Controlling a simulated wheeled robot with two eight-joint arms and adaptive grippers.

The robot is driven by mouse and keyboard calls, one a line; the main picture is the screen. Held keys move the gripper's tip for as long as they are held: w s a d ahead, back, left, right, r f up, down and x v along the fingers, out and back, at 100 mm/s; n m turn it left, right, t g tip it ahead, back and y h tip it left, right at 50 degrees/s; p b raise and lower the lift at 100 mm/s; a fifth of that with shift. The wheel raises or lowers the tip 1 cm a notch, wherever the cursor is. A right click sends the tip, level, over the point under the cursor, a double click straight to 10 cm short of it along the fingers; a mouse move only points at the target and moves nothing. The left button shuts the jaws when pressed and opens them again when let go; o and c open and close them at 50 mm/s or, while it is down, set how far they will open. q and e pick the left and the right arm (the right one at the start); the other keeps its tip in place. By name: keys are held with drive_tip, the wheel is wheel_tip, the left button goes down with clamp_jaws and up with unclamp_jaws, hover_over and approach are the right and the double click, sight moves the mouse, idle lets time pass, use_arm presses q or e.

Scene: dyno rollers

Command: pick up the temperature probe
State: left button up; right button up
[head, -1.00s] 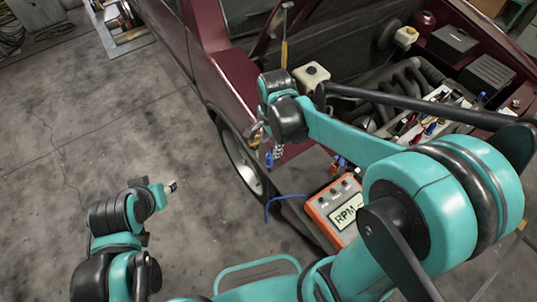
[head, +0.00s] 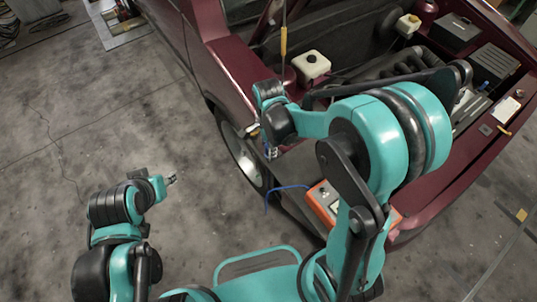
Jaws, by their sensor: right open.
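I cannot clearly tell which thing is the temperature probe. A thin upright rod with a yellow section (head: 284,41) shows above my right wrist, at the car's engine bay. An orange meter (head: 322,203) with a blue lead (head: 271,198) is partly hidden behind my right arm. My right gripper (head: 270,152) points down beside the car's front fender, open, with a small blue part at it; I cannot tell whether they touch. My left gripper (head: 172,179) is over bare floor at the left, away from the car; its jaws are too small to read.
The dark red car (head: 222,62) has its engine bay open, with a white reservoir (head: 311,67) near my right wrist. A black box (head: 494,68) sits at the right of the bay. The concrete floor (head: 90,110) at left is clear.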

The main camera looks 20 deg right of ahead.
drive_tip(key=shift+c, duration=0.3)
clamp_jaws()
drive_tip(key=shift+r, duration=0.2)
wheel_tip(320, 180, up, 28)
drive_tip(key=p, duration=2.6)
